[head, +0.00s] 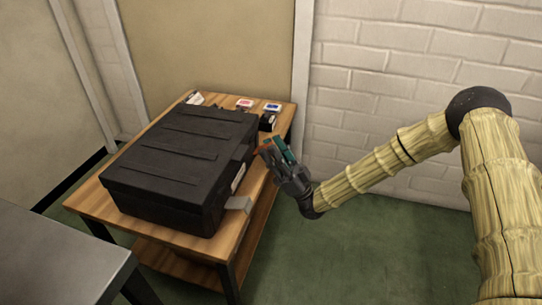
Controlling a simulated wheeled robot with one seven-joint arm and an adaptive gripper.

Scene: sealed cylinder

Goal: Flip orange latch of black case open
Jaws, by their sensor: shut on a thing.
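The black case (180,160) lies flat on a wooden table with its lid down. Its latch side faces right, toward my arm. A small orange piece, the orange latch (264,146), shows at the far part of that side, right at my fingertips. My gripper (270,152), dark grey with a teal part, reaches in from the right and is shut on the orange latch. The fingers hide most of the latch, so its exact angle cannot be told. A grey latch (240,203) sticks out at the near end of the same side.
The wooden table (225,245) has a lower shelf. Small red, blue and white items (245,103) stand behind the case at the table's far edge. A grey table (60,265) is at the lower left. A white brick wall (400,80) stands behind my arm. Green floor is free at right.

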